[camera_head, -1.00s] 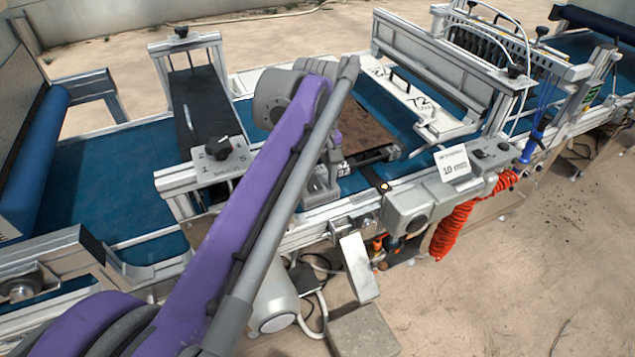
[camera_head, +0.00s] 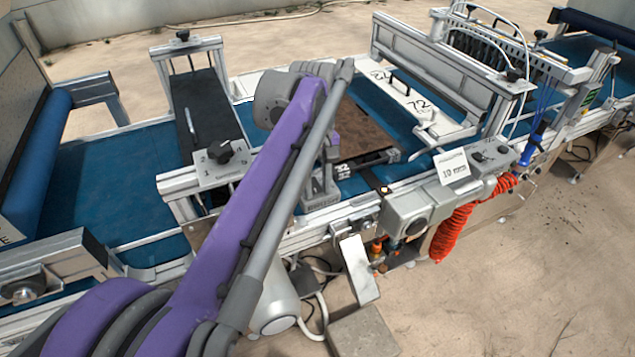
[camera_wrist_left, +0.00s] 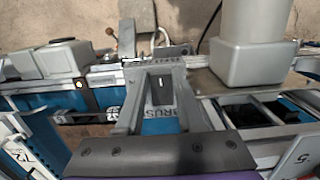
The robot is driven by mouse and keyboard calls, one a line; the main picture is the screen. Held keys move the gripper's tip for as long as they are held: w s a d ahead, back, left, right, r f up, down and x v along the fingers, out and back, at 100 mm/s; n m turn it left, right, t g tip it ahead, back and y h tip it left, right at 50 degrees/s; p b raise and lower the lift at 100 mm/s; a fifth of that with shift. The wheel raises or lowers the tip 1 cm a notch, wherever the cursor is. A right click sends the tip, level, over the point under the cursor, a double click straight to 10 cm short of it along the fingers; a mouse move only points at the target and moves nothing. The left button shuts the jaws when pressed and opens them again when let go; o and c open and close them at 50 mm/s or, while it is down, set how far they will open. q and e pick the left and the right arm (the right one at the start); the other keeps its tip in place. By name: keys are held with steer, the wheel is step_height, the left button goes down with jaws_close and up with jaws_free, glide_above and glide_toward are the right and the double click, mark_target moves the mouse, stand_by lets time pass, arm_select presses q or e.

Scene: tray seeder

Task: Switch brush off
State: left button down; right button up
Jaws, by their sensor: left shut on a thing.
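My left arm reaches across the head view, and my left gripper (camera_head: 319,190) is low at the front rail of the seeder. In the left wrist view my gripper (camera_wrist_left: 158,65) points down, with its fingers close together at the rail. A label reading BRUSH (camera_wrist_left: 183,114) shows right beside the fingers. The gripper is shut on what seems to be the brush switch; the fingers hide the switch itself, so its position cannot be told. My right gripper is in neither view.
A seed tray with brown soil (camera_head: 362,135) lies on the blue belt (camera_head: 110,170) just behind my gripper. A grey control box (camera_head: 410,212) and a red coiled hose (camera_head: 455,232) are to the right. A numbered dial (camera_head: 219,152) is to the left.

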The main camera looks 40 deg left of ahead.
arm_select(q)
steer(key=shift+w+a+r+g+h+p, duration=0.25)
steer(key=shift+a+r+g+h+p, duration=0.2)
steer(key=shift+h+p, duration=0.35)
steer(key=shift+w+a+f+g+h, duration=0.15)
steer(key=shift+g+h, duration=0.4)
steer(key=shift+h, duration=0.45)
steer(key=c, duration=0.5)
jaws_free()
steer(key=p+v, duration=0.2)
steer(key=v, duration=0.9)
steer(key=shift+f, duration=0.1)
